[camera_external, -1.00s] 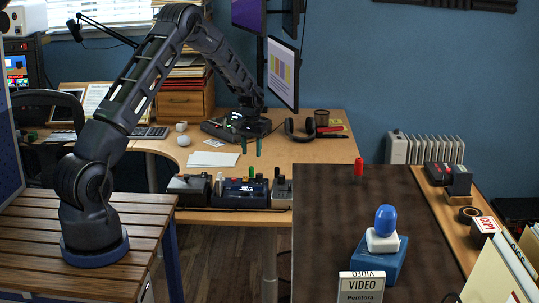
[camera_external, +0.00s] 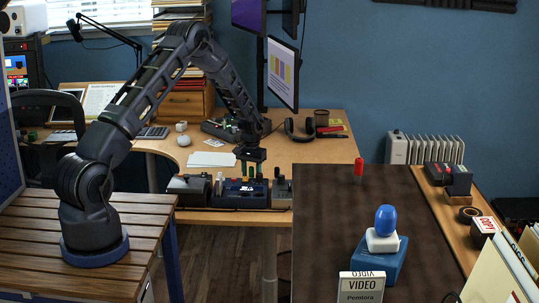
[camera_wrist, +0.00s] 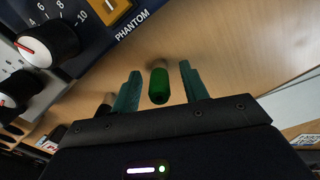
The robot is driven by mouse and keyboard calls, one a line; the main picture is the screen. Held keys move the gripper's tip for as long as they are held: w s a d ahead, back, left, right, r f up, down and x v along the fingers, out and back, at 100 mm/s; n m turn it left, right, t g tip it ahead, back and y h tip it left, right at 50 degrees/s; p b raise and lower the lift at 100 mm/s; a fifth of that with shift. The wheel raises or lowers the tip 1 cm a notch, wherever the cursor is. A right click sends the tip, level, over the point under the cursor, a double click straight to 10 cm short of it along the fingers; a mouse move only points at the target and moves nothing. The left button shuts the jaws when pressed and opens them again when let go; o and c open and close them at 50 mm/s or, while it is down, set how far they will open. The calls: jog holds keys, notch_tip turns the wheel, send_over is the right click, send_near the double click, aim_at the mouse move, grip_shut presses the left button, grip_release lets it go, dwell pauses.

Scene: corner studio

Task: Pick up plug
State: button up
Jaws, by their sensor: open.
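A green plug (camera_wrist: 159,84), a small rounded cylinder, stands between the two teal fingers of my gripper (camera_wrist: 159,92) in the wrist view. My gripper is open, with a visible gap between the plug and each finger. In the external view my gripper (camera_external: 251,167) points down over the row of dark devices at the desk's front edge. The plug is too small and too close to the fingers there to make out clearly.
A blue panel with a Phantom label and knobs (camera_wrist: 48,38) is at upper left in the wrist view. The dark devices (camera_external: 238,196) line the desk edge. White papers (camera_external: 212,159) lie behind. A dark table (camera_external: 325,220) stands to the right.

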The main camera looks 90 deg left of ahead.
aim_at(252, 167)
jog(key=shift+f, duration=0.4)
grip_shut()
jog(key=shift+r, duration=0.1)
notch_tip(252, 167, up, 20)
dwell(0.4)
